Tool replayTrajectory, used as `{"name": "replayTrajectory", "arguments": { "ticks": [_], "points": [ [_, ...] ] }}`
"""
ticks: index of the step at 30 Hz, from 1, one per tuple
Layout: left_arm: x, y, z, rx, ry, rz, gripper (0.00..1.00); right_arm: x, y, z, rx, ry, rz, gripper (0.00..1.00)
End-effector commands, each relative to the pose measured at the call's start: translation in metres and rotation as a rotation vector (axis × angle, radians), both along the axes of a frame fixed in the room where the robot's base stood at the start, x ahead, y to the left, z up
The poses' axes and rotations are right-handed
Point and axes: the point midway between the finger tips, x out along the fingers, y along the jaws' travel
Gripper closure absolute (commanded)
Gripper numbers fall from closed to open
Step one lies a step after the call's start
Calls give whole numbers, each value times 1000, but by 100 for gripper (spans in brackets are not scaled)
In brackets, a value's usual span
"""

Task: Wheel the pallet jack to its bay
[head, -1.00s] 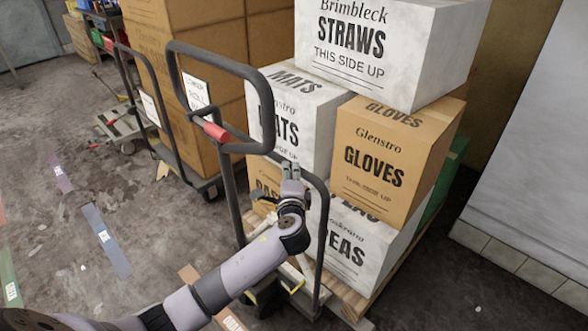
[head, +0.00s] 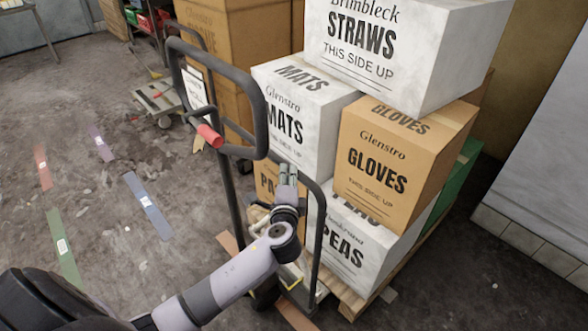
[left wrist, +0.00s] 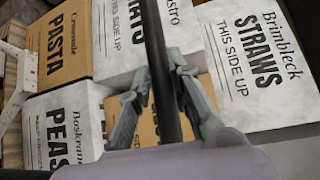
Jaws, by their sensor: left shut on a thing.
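The pallet jack (head: 229,195) has a dark looped handle with a red grip (head: 210,136) and a dark tube frame. It carries a wooden pallet (head: 352,305) stacked with boxes: straws (head: 360,42), mats (head: 285,122), gloves (head: 385,172), peas (head: 345,248) and pasta. My left gripper (head: 287,174) is at the top of the tube frame, in front of the boxes. In the left wrist view its fingers (left wrist: 160,95) are shut around a dark bar (left wrist: 160,65) of the jack. My right gripper is out of view.
Red (head: 42,167), purple (head: 101,144), blue (head: 147,205) and green (head: 63,247) tapes mark the open floor at left. Another cart (head: 158,98) and stacked brown boxes (head: 228,22) stand behind the jack. A pale wall (head: 550,150) is at right.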

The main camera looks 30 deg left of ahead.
Motion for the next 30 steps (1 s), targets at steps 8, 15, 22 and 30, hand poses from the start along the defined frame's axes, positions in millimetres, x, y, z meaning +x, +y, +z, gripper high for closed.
{"name": "replayTrajectory", "arguments": {
  "ticks": [8,15,22,30],
  "points": [
    [-3,3,-1,2,2,-5,100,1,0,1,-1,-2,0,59],
    [-2,2,0,1,-3,-9,100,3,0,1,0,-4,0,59],
    [-4,3,-2,0,3,-5,71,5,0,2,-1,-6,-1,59],
    [-4,2,-1,1,0,-5,59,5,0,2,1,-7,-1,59]
  ]
}}
